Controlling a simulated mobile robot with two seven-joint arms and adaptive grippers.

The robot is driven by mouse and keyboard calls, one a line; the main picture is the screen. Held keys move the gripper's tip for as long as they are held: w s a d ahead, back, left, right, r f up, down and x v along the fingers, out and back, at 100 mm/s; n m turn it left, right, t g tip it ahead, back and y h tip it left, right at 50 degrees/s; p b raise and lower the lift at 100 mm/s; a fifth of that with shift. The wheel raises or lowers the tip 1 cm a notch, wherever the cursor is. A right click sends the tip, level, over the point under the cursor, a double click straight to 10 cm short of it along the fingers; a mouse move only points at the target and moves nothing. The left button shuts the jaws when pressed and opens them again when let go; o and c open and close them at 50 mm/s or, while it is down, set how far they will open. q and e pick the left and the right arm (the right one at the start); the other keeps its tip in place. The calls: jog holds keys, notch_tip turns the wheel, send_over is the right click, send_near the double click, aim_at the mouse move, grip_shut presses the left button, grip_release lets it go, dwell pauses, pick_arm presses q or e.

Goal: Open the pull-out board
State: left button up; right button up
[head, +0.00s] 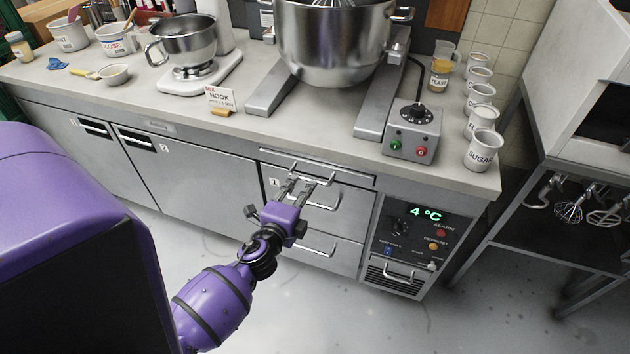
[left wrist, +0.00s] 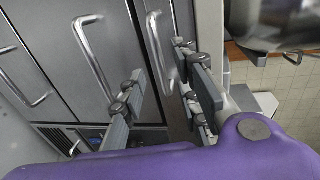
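The pull-out board (head: 352,178) is a thin steel-fronted panel right under the worktop, above the drawers. It looks closed, with its front about flush with the cabinet. Its bar handle (head: 312,179) also shows in the left wrist view (left wrist: 157,52). My left gripper (head: 296,184) is at this handle with its fingers pointing at the cabinet front. In the left wrist view the fingers (left wrist: 162,72) stand apart, and the handle appears between them. I cannot tell whether either finger touches it. My right gripper is in neither view.
Just below are an upper drawer (head: 348,208) and a lower drawer (head: 338,260) with similar bar handles. A fridge control panel (head: 418,232) is to their right. The worktop (head: 310,128) holds a mixer, scale and cups. The floor in front is clear.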

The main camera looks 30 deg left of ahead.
aim_at(308, 179)
pick_arm(q)
jog(key=x, duration=0.6)
jog(key=shift+w, duration=0.15)
grip_shut()
